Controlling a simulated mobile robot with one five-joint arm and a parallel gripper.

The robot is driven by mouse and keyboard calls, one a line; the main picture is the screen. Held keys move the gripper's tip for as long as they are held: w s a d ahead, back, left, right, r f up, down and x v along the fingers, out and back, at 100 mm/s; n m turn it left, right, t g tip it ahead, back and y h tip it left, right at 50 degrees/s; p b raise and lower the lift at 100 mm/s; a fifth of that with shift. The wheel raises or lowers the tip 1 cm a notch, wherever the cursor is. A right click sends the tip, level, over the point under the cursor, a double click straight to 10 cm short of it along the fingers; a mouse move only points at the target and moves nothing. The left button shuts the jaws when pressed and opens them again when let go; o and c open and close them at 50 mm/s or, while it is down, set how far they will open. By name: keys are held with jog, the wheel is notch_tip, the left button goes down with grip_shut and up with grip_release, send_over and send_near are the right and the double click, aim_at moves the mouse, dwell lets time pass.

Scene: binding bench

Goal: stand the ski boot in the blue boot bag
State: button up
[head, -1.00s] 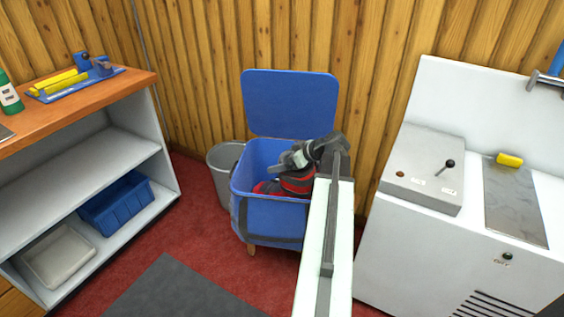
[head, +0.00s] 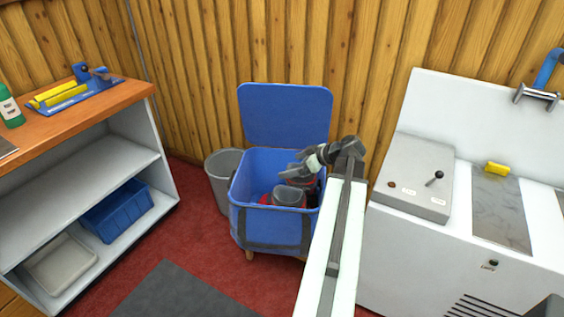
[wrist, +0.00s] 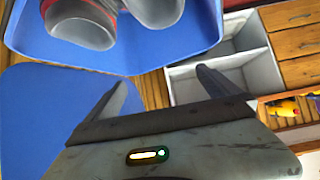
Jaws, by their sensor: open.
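The blue boot bag (head: 270,227) stands on the floor with its lid (head: 286,115) raised at the back. The red and grey ski boot (head: 289,197) is inside it, with its grey cuff facing up. More red and grey shows behind the cuff; I cannot tell whether it is a second boot. In the wrist view, grey rounded parts and a red edge of the boot (wrist: 82,25) show inside the blue bag (wrist: 190,42). My gripper (head: 293,164) is open and empty above the bag, apart from the boot. Its spread fingers also show in the wrist view (wrist: 163,90). The boot's lower part is hidden.
A grey bin (head: 223,180) stands left of the bag. A shelf unit (head: 90,165) with a blue crate (head: 117,211) is at the left. A white machine (head: 440,265) with a lever is close on the right. A wooden wall stands behind.

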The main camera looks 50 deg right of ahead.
jog(key=p+v, duration=0.1)
jog(key=v, duration=0.3)
jog(key=shift+r, duration=0.1)
jog(key=w+a+f+g+y, duration=0.15)
jog(key=w+a, duration=0.25)
jog(key=a, duration=0.4)
jog(key=w+a+f+g, duration=0.3)
jog(key=w+a, duration=0.1)
jog(key=a, duration=0.3)
jog(key=w+a+f+g+y, duration=0.1)
jog(key=w+a+f+g, duration=0.15)
jog(key=a, duration=0.55)
jog(key=a+f+m+g+h, duration=0.1)
jog(key=a+h, duration=0.1)
jog(key=a, duration=1.1)
jog(key=w+a+f+m+g+h, duration=0.1)
jog(key=a+g+h, duration=0.1)
jog(key=a, duration=1.1)
jog(key=shift+f+g+h, duration=0.3)
jog(key=shift+f+h, duration=0.05)
